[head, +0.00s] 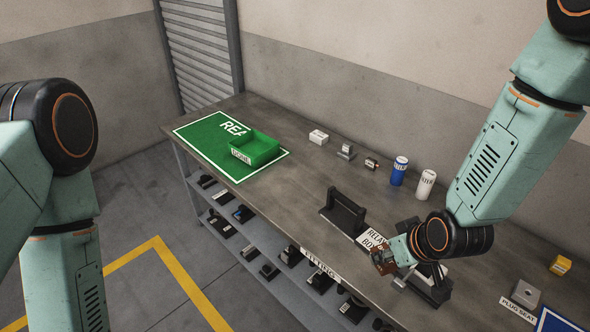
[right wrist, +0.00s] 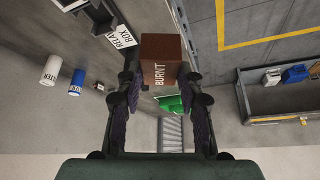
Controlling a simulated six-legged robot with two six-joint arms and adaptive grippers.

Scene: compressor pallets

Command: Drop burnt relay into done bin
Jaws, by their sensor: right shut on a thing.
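The burnt relay is a brown block marked BURNT (right wrist: 160,50), held between the fingertips of my right gripper (right wrist: 160,78). In the head view the relay (head: 383,262) shows as a small brown shape at the end of my right arm, above the bench's front edge near the relay box sign. The green bin (head: 264,157) has a white label too small to read surely and stands on a green mat (head: 203,143) at the bench's far left end. It is well apart from my right gripper. My left arm shows at the left; its gripper is out of frame.
A dark bracket (head: 343,213) stands on the bench left of my right gripper. Blue (head: 399,171) and white (head: 426,184) cans and small parts stand along the back. Bare bench top lies between the bracket and the bin. A lower shelf (head: 240,235) holds several dark parts.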

